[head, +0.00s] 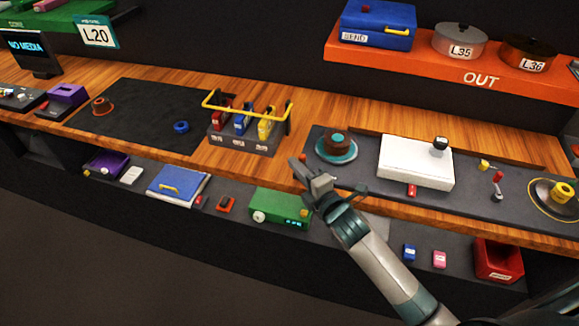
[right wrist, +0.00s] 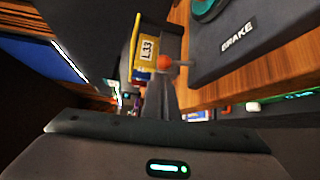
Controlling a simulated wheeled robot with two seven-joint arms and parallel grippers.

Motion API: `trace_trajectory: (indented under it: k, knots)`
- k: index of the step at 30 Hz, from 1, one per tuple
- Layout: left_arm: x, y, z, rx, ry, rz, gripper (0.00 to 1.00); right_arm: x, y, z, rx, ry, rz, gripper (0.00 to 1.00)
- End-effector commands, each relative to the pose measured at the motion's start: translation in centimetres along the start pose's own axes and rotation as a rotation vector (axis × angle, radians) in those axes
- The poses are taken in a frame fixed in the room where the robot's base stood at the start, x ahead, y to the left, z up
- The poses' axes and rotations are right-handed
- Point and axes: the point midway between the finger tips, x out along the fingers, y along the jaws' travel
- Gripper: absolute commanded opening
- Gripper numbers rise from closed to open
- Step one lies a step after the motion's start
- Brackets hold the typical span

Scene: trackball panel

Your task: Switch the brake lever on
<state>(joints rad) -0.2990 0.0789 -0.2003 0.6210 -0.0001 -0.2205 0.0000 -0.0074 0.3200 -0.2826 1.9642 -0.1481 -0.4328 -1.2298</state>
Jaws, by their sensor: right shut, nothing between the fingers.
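The brake lever is a short stick with an orange-red ball knob (right wrist: 163,62), at the edge of a dark panel (right wrist: 215,45) with a white BRAKE label (right wrist: 237,36) in the right wrist view. In the head view its knob (head: 303,157) is a small spot at the panel's left end, just beyond my right gripper. My right gripper (head: 300,168) is shut and empty, in front of the counter's edge and close to the knob. No contact shows in the wrist view. I cannot tell the lever's setting. My left gripper is not in view.
A brown trackball on a teal ring (head: 337,147), a white box (head: 415,162) and a red-knobbed lever (head: 497,184) stand on the panel. A rack with a yellow bar (head: 245,122) stands left of it. A green device (head: 281,207) sits on the lower shelf.

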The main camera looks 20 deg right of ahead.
Motion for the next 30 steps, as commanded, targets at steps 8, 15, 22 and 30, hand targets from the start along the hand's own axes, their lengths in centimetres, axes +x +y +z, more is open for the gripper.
trace_trajectory:
  k: [8,15,22,30]
  knots:
    - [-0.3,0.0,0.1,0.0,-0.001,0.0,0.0,-0.2,-0.1,0.6,0.001,0.001,0.0,0.0]
    - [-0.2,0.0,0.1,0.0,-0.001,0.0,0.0,-0.2,-0.1,0.6,0.002,0.0,0.001,0.0]
    - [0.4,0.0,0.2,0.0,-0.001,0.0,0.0,-0.3,-0.2,0.7,0.022,0.0,0.022,0.0]
    - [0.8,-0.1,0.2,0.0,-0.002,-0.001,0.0,-0.4,-0.1,0.8,0.045,0.0,0.046,0.0]
